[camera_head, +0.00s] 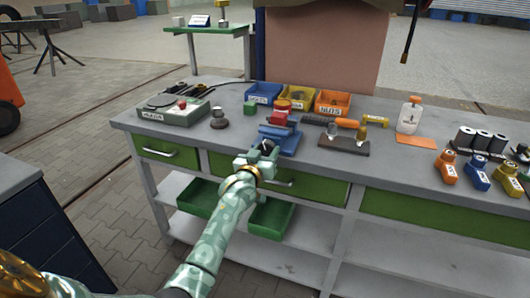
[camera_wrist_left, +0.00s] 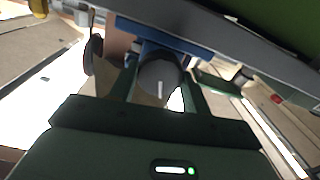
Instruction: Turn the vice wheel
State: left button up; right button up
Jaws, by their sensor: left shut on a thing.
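In the left wrist view, the round dark grey wheel (camera_wrist_left: 160,72) sits between the two fingers of my left gripper (camera_wrist_left: 160,90), below the blue vice body (camera_wrist_left: 170,38). My right gripper does not show.
Green drawers (camera_head: 160,150) and green trays (camera_head: 271,216) lie below. A dark cabinet (camera_head: 40,230) is at left.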

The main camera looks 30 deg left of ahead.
pick_arm(q)
jog(key=shift+r+m+p, duration=0.1)
jog(key=shift+m+p, duration=0.75)
jog(key=shift+m, duration=0.35)
jog(key=m+p, duration=0.1)
jog(key=m, duration=0.1)
jog(key=shift+m, duration=0.3)
jog(key=m, duration=0.3)
jog(key=shift+m+p, duration=0.3)
jog(key=shift+p, duration=0.05)
jog(key=shift+f+m, duration=0.2)
jog(key=shift+m, duration=1.3)
jog(key=o, duration=1)
